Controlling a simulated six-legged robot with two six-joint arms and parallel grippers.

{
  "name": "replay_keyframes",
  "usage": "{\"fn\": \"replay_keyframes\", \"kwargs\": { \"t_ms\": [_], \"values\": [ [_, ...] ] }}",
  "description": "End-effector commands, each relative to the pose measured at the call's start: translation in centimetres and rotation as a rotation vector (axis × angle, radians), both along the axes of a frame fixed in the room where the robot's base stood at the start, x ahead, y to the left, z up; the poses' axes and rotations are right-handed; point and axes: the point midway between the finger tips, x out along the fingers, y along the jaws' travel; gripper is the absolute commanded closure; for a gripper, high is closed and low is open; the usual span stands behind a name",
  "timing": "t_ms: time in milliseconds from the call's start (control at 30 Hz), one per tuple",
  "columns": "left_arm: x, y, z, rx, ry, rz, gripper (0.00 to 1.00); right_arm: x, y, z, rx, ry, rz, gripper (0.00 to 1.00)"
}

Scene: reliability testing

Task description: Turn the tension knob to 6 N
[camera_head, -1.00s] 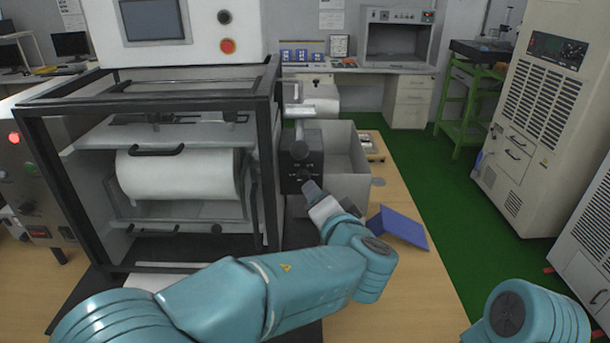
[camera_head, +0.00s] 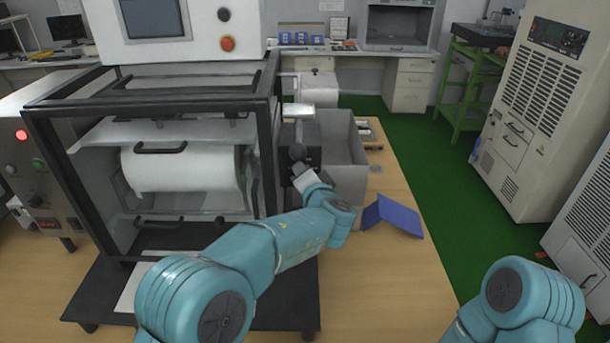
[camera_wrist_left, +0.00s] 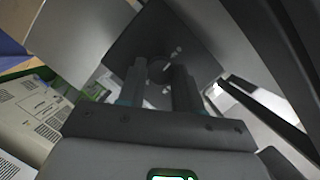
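A dark control box (camera_head: 312,135) stands just right of the machine frame. A round black knob (camera_head: 297,152) sits on its front, and my left gripper (camera_head: 300,170) is right in front of the box, partly covering it. In the left wrist view, my left gripper's two dark fingers (camera_wrist_left: 159,78) are apart and point at the dark panel (camera_wrist_left: 150,35) with small white marks. A dark round knob (camera_wrist_left: 160,68) shows between the fingertips; I cannot tell whether they touch it. The scale reading is not legible. My right gripper is out of view.
The black-framed machine (camera_head: 265,150) with a white roll (camera_head: 185,170) stands close on the left. A grey bin (camera_head: 345,160) is right behind the box. A blue folded item (camera_head: 392,216) lies on the wooden table (camera_head: 385,285), whose front right area is clear.

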Motion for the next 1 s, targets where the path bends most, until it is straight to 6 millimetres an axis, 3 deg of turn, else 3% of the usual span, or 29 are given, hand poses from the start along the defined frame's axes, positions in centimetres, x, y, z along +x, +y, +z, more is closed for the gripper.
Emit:
{"fn": "replay_keyframes", "kwargs": {
  "t_ms": [33, 100, 367, 1000],
  "values": [
    [0.0, 0.0, 0.0, 0.0, 0.001, -0.001, 0.84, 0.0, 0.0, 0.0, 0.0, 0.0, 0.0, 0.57],
    [0.0, 0.0, 0.0, -0.001, 0.002, -0.001, 0.98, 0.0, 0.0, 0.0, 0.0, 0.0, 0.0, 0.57],
    [-0.1, -0.1, -0.3, 0.021, 0.001, -0.001, 0.98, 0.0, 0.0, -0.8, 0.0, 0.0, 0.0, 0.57],
    [-0.1, -0.3, -1.0, 0.433, 0.004, -0.003, 0.98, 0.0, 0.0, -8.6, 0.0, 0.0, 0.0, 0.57]
  ]
}}
